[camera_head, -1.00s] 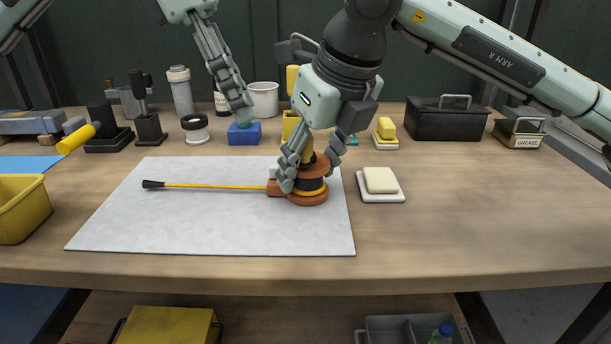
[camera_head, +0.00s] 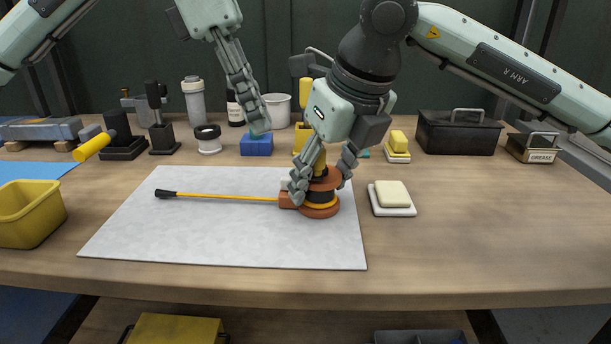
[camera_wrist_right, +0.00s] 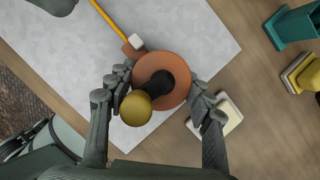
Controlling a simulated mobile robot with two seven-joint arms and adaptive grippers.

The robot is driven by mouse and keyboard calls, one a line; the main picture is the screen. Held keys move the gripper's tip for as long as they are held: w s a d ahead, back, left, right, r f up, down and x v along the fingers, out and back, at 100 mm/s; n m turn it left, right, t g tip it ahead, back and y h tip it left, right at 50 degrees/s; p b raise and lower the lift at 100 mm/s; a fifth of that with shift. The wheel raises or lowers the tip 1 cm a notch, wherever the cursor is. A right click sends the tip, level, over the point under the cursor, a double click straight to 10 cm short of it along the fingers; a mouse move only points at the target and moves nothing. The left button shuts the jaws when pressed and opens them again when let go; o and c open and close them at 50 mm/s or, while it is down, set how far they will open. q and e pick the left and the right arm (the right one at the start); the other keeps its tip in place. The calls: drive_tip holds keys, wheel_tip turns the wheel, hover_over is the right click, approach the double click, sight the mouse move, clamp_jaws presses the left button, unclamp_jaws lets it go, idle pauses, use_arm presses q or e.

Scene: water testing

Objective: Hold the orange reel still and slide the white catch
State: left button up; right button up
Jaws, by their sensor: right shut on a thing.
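The orange reel (camera_head: 320,211) stands upright at the right edge of the grey mat (camera_head: 190,235), with a yellow-and-black handle on top. A yellow rod (camera_head: 228,197) with a black tip runs left from its side housing. The small white catch (camera_wrist_right: 137,41) sits at that housing in the right wrist view. My right gripper (camera_head: 322,188) is shut on the orange reel from above, one finger on each side; both fingers also show in the right wrist view (camera_wrist_right: 162,95). My left gripper (camera_head: 260,127) hangs behind the mat near a blue block; its finger opening is unclear.
The blue block (camera_head: 257,145), a black-and-white ring (camera_head: 208,139) and a white cup (camera_head: 276,110) stand behind the mat. A pale block on a white tray (camera_head: 392,198) is right of the reel. A yellow bin (camera_head: 30,215) is at left. The table's right front is clear.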

use_arm(q)
drive_tip(key=d+m, duration=0.1)
drive_tip(key=w+d+f+m+g+y, duration=0.1)
drive_tip(key=m, duration=0.1)
drive_tip(key=d+f+m+g, duration=0.1)
drive_tip(key=m, duration=0.1)
drive_tip(key=shift+w+f, duration=0.25)
drive_tip(key=shift+w, duration=0.1)
clamp_jaws()
drive_tip(key=w+d+r+m+g+y, duration=0.1)
drive_tip(key=w+r+m, duration=0.3)
drive_tip(key=m, duration=1.1)
drive_tip(key=w+y, duration=0.1)
drive_tip(key=w, duration=0.2)
drive_tip(key=shift+w+y, duration=0.4)
drive_tip(key=shift+f, duration=0.1)
